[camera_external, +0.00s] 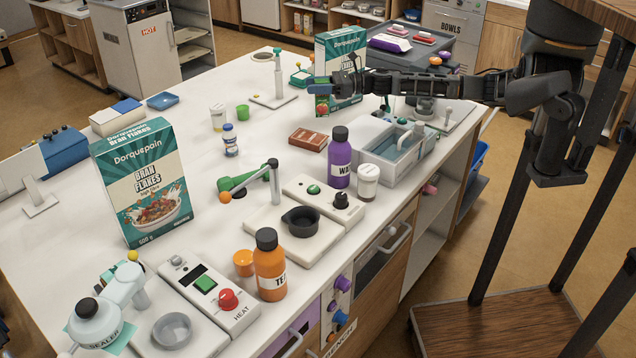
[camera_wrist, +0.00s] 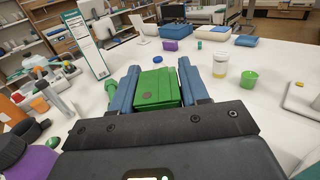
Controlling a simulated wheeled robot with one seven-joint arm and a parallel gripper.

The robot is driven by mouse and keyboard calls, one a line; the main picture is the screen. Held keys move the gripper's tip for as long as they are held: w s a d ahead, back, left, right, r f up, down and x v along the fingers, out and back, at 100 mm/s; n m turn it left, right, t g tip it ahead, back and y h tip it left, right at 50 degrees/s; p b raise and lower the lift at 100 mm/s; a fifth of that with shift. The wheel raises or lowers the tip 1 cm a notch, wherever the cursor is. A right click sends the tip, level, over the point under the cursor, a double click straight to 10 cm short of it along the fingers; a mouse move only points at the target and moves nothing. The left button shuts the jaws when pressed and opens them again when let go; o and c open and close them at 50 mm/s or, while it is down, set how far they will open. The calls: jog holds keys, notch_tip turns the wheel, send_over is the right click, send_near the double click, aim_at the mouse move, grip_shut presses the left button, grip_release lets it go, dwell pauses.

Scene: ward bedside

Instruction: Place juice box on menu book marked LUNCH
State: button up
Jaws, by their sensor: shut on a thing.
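My gripper (camera_external: 326,89) reaches in from the right, above the far part of the white counter. In the wrist view my gripper (camera_wrist: 157,76) has its blue fingers closed on both sides of a green box, which I take to be the juice box (camera_wrist: 158,90). In the external view the juice box (camera_external: 322,104) shows as a small green and orange shape under the fingers, held above the counter. A flat reddish-brown item (camera_external: 308,139) lies on the counter below; its lettering is too small to read. I cannot make out any LUNCH marking.
A teal cereal box (camera_external: 145,185) stands at the left, and another (camera_external: 340,60) stands behind my gripper. A purple bottle (camera_external: 340,158), a white-capped jar (camera_external: 368,182) and a grey sink unit (camera_external: 392,150) stand near the right edge. The counter's left middle is fairly clear.

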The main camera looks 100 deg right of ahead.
aim_at(316, 107)
jog(key=shift+f, duration=3.8)
jog(key=shift+f, duration=0.2)
jog(key=o, duration=1.3)
jog(key=shift+r, duration=0.1)
jog(key=shift+r, duration=0.1)
jog(key=s+b, duration=0.1)
jog(key=s, duration=0.6)
jog(key=shift+s, duration=0.3)
